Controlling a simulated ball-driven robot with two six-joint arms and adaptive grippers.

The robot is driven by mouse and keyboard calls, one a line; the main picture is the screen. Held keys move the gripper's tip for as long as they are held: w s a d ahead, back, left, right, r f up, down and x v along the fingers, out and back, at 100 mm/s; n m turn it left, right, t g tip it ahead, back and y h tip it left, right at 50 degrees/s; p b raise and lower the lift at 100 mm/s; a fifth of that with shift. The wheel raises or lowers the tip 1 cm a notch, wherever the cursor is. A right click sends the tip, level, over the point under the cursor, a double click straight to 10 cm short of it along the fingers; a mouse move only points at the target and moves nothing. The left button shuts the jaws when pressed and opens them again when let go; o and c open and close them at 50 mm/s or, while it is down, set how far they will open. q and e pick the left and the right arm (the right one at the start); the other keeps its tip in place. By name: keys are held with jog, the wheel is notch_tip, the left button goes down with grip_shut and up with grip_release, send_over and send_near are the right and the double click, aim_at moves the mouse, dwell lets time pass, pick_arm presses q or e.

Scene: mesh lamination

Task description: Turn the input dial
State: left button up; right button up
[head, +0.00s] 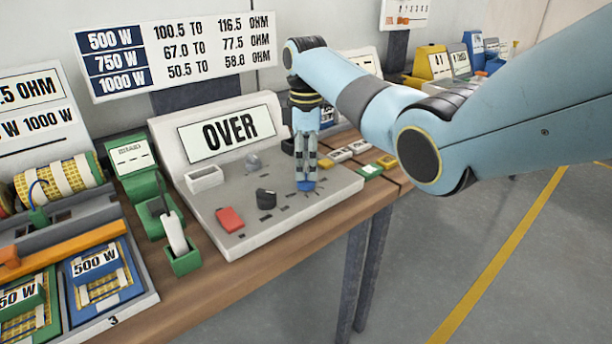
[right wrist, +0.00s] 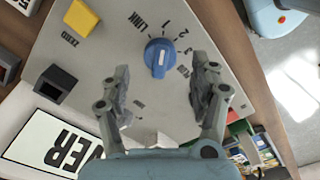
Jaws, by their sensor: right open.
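The blue input dial (head: 306,186) sits on the sloped grey face of the meter panel (head: 335,183), near its right end. In the right wrist view the dial (right wrist: 160,57) has a pale pointer bar, and printed marks including LINK, 1, 2 and 3 lie around it. My right gripper (head: 306,178) points down over the dial. In the right wrist view the gripper (right wrist: 160,78) is open, with one finger to each side of the dial and a gap on both sides. Whether the fingertips are level with the dial is unclear. My left gripper is out of view.
The panel carries an OVER display (head: 219,129), a red button (head: 230,219), a black knob (head: 266,198) and a white box (head: 204,178). A green stand (head: 135,170) is close on the left. Small blocks (head: 345,155) lie behind the gripper. Open floor lies right of the bench.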

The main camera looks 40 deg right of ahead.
aim_at(306, 173)
jog(key=shift+f, duration=1.95)
jog(key=c, duration=1.1)
jog(key=shift+r+m+p, duration=0.2)
jog(key=shift+m+p, duration=1.25)
jog(key=shift+m, duration=0.05)
jog(key=shift+c, duration=0.2)
jog(key=shift+m+p, duration=0.7)
jog(key=shift+m, duration=0.5)
jog(key=shift+f+m+p, duration=0.15)
jog(key=shift+m+p, duration=0.35)
jog(key=shift+m, duration=0.8)
